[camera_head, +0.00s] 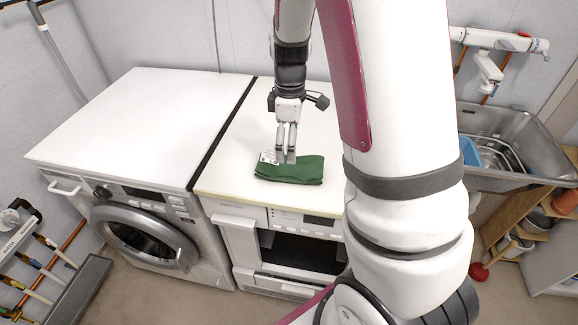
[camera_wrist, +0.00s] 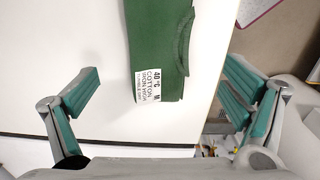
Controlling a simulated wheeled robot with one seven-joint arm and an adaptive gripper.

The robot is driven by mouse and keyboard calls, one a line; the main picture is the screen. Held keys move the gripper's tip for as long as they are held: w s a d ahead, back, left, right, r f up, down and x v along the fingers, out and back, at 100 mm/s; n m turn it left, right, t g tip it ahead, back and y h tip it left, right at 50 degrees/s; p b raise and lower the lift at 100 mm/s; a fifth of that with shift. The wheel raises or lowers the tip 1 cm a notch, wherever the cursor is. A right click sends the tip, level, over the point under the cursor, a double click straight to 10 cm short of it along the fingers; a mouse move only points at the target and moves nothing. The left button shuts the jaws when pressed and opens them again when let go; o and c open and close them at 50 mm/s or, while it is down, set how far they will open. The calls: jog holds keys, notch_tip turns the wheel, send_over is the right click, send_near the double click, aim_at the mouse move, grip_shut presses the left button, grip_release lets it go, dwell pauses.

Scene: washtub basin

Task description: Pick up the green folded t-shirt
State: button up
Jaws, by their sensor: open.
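The green folded t-shirt (camera_head: 292,170) lies flat on the white top of the right-hand machine, near its front edge. It has a white printed label at one end. My gripper (camera_head: 287,158) is above the t-shirt, pointing down, near the label end. In the wrist view the t-shirt (camera_wrist: 158,45) lies between and ahead of the two fingers, with its label (camera_wrist: 148,85) facing the camera. My gripper (camera_wrist: 160,95) is open there, fingers wide apart, with nothing between the pads. From these views I cannot tell the exact height of the fingertips above the cloth.
A washing machine (camera_head: 130,120) stands on the left, its white top bare, with a dark gap between the machines. A metal sink (camera_head: 520,135) holding a blue basin (camera_head: 470,152) is on the right. My arm hides the right part of the machine top.

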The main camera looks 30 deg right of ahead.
aim_at(290, 167)
jog(key=shift+f, duration=3.75)
jog(key=c, duration=1.3)
